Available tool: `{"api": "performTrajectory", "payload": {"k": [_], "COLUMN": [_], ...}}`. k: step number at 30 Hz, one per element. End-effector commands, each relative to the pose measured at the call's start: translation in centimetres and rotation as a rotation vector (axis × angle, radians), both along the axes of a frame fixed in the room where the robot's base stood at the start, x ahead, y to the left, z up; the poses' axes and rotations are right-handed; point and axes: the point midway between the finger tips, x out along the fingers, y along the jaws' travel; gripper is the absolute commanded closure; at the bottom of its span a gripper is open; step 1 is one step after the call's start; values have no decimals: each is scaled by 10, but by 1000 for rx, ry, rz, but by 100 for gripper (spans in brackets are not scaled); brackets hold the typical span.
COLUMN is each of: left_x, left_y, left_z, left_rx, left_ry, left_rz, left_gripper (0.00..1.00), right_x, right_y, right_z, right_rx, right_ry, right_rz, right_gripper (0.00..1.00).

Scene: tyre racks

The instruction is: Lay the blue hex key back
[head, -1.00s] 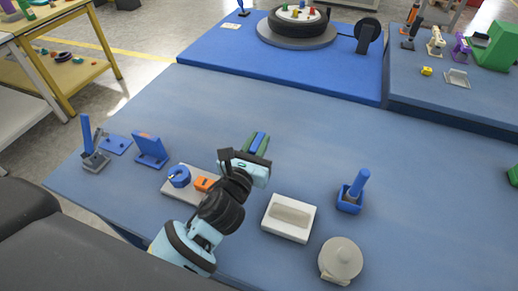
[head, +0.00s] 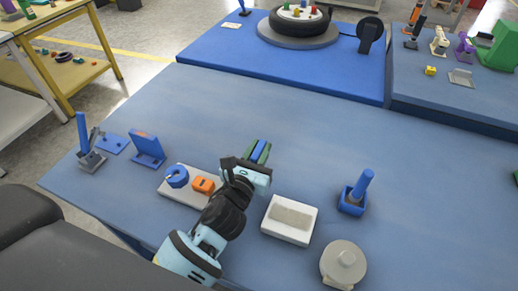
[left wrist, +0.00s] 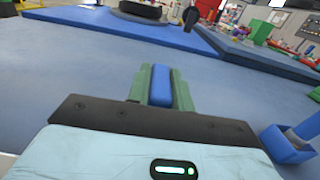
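My left gripper (head: 259,151) is above the blue table, left of its middle. Its two green fingers are shut on a blue bar, which I take to be the blue hex key (head: 258,149). In the left wrist view the hex key (left wrist: 160,88) sits between the fingers and points away from me; its far end and any bend cannot be made out. The gripper appears clear of the table, behind a white tray (head: 271,227) with a grey recess. My right gripper is not in view.
A white plate (head: 178,193) with a blue ring and an orange block lies left of my gripper. A blue holder (head: 350,205) with an upright blue handle stands right. A grey round piece (head: 343,265) is at the front. The table's far middle is clear.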

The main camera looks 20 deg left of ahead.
Motion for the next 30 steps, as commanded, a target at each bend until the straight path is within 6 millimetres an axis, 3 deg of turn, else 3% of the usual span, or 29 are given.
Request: {"api": "performTrajectory", "payload": {"k": [4, 15, 20, 30], "left_x": [0, -2, -24, -91], "left_y": [0, 0, 1, 3], "left_z": [0, 5, 2, 2], "left_rx": [0, 1, 0, 0], "left_ry": [0, -1, 3, 4], "left_rz": [0, 0, -1, 0], "left_gripper": [60, 60, 60, 60], "right_x": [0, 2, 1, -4], "right_y": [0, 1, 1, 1], "right_z": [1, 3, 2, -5], "right_rx": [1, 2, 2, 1], "right_ry": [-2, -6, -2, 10], "right_rz": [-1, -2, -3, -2], "right_gripper": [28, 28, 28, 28]}}
